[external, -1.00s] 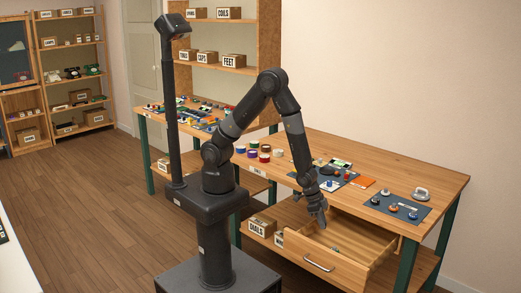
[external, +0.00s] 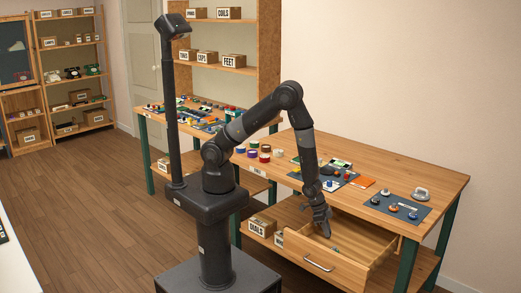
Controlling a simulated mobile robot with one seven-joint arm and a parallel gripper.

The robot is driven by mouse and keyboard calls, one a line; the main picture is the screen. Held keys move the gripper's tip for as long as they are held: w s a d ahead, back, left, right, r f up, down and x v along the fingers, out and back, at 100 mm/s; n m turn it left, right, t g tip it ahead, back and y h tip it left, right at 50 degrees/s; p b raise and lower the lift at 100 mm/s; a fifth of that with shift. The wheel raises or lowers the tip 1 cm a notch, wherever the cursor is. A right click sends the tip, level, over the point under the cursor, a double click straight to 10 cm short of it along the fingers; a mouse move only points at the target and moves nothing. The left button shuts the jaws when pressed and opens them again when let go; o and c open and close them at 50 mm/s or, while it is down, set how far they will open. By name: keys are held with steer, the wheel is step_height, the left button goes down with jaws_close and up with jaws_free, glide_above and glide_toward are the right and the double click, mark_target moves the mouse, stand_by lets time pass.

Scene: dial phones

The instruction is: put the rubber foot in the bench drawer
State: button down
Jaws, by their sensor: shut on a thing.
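The bench drawer (external: 348,277) is pulled open under the front edge of the wooden bench. My gripper (external: 323,234) points down at the left part of the drawer opening, low and close to the drawer. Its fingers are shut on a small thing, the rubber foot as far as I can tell. The fingers and the distance hide it, and I cannot make out its shape. I see no other rubber foot in view.
A few small items (external: 336,248) lie inside the drawer, whose right part looks clear. On the bench top are a dark mat with parts (external: 398,207), an orange card (external: 363,182) and several coloured rolls (external: 253,153). A DIALS box (external: 262,225) stands on the lower shelf.

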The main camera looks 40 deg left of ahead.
steer(key=c, duration=1.3)
jaws_free()
steer(key=shift+f, duration=0.1)
steer(key=shift+c, duration=0.2)
steer(key=v, duration=1.2)
steer(key=shift+r, duration=0.2)
